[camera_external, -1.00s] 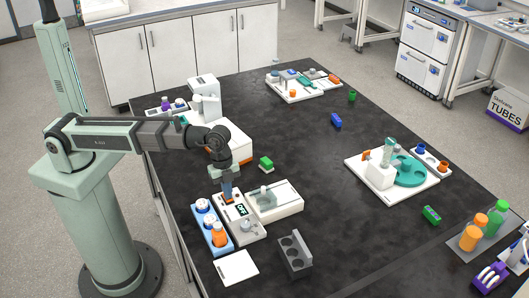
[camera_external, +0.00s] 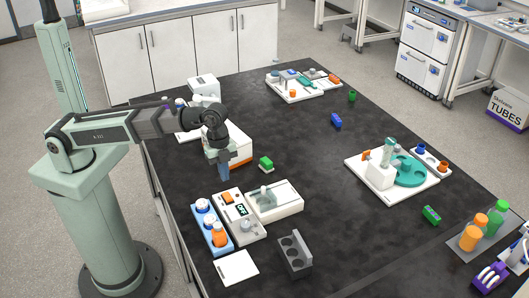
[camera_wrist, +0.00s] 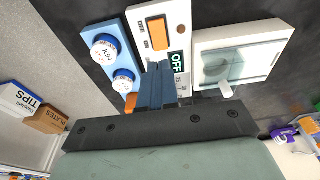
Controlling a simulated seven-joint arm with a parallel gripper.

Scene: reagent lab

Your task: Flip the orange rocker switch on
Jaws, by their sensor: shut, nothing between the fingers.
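The orange rocker switch (camera_external: 228,197) sits at the back end of a white device (camera_external: 251,233). A dark display (camera_wrist: 177,63) on the same device reads OFF in the wrist view. My gripper (camera_external: 224,178) is shut and empty. It hangs above and just behind the switch, apart from it. In the wrist view its blue fingers (camera_wrist: 157,66) point toward the device and hide part of its face.
A blue rack (camera_external: 211,235) with white-capped bottles and an orange one stands left of the device. A white tray with a glassy lid (camera_external: 284,208) stands to its right. A green block (camera_external: 266,164) and a grey holed block (camera_external: 295,257) are nearby.

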